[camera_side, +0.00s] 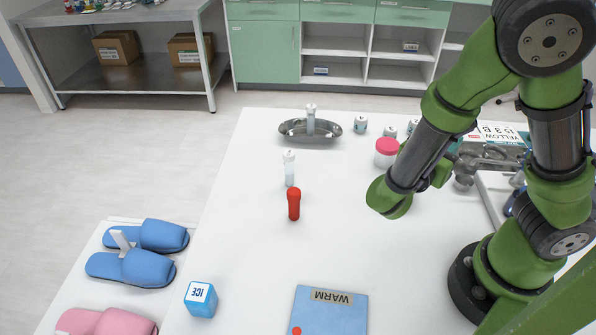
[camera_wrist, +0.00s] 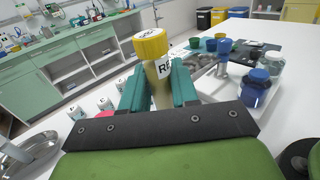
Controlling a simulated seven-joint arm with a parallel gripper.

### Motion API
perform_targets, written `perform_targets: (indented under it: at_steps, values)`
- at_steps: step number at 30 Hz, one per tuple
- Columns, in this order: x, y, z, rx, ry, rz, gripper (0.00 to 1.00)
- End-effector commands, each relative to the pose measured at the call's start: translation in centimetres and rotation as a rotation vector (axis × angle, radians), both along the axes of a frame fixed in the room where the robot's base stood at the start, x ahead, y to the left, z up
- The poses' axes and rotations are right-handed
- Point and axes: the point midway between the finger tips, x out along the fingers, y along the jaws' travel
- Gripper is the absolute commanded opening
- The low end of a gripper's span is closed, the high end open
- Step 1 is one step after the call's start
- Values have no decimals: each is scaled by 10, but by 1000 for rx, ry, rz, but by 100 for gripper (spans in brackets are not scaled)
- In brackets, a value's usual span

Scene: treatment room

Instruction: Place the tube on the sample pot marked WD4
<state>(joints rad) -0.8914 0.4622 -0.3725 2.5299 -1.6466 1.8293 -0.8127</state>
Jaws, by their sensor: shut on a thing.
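In the wrist view my gripper (camera_wrist: 158,90) has its teal fingers shut on a tube with a yellow cap (camera_wrist: 150,44) and a white label whose marking is only partly readable. The tube points up and away from the hand. Small white sample pots with dark marks stand on the table in the side view, one (camera_side: 360,124) by the metal dish and others (camera_side: 390,132) nearer the arm. They also show left of my gripper in the wrist view (camera_wrist: 104,103), apart from the tube. I cannot read which is WD4. My fingers and the held tube are hidden in the side view.
A red tube (camera_side: 294,204) and a white-capped tube (camera_side: 290,168) stand mid-table. Another tube stands in the metal dish (camera_side: 326,129). A pink-lidded jar (camera_side: 387,152) is near my arm. In the wrist view a blue-capped bottle (camera_wrist: 256,88) stands right.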

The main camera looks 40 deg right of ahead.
Motion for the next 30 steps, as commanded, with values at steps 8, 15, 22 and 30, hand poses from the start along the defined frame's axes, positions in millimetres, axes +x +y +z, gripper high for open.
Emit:
perform_targets:
  at_steps: [8, 15, 22, 30]
  values:
    - [13, -4, -21, 2, -4, -2, 0]
    - [70, -25, -26, 0, -6, -3, 0]
    - [125, -45, -31, 0, -5, -3, 0]
    - [152, -54, -35, 1, -3, 2, 0]
